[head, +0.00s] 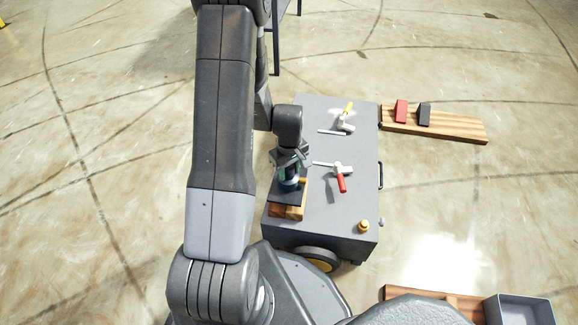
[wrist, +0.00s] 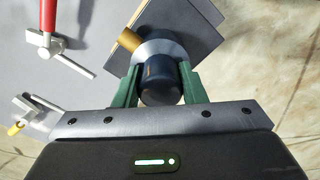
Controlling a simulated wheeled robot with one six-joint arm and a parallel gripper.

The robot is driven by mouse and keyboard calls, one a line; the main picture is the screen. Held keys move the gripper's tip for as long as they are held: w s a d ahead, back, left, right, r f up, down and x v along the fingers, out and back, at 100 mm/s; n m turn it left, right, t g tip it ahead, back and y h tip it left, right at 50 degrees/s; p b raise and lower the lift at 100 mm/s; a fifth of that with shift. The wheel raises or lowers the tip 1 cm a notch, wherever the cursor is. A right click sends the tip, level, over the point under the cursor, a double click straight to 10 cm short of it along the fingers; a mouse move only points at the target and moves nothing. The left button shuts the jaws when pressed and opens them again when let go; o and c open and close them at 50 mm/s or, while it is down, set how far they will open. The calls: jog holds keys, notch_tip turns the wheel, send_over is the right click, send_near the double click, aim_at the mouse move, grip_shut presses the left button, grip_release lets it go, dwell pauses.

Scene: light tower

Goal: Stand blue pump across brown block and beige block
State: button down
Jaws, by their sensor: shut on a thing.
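The blue pump is a dark blue cylinder with a silver collar and a brass side stub; in the wrist view the pump (wrist: 160,76) is between my green fingers. In the head view my gripper (head: 290,174) is shut on it, pointing down at the cart's near left. The pump is right over a dark plate (head: 281,197) with a wooden block (head: 287,212) below it; the plate also shows in the wrist view (wrist: 193,22). Whether the pump touches the plate is unclear. I cannot tell the brown and beige blocks apart here; the pump and plate cover much of this spot.
The grey cart top (head: 330,215) carries a red-handled clamp (head: 340,177), a yellow-handled clamp (head: 346,117) and a small brass piece (head: 363,227). A wooden board (head: 450,127) at right bears a red block (head: 401,111) and a dark block (head: 424,114). A grey bin (head: 520,310) stands at lower right.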

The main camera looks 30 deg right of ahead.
aim_at(289, 178)
jog(key=shift+f+b, duration=0.6)
jog(key=shift+f, duration=1.15)
jog(key=shift+f, duration=0.1)
jog(key=shift+f+b, duration=0.35)
jog(key=shift+b, duration=0.05)
jog(key=c, duration=0.9)
grip_release()
notch_tip(289, 178, up, 13)
jog(key=p, duration=0.5)
jog(key=shift+f, duration=0.15)
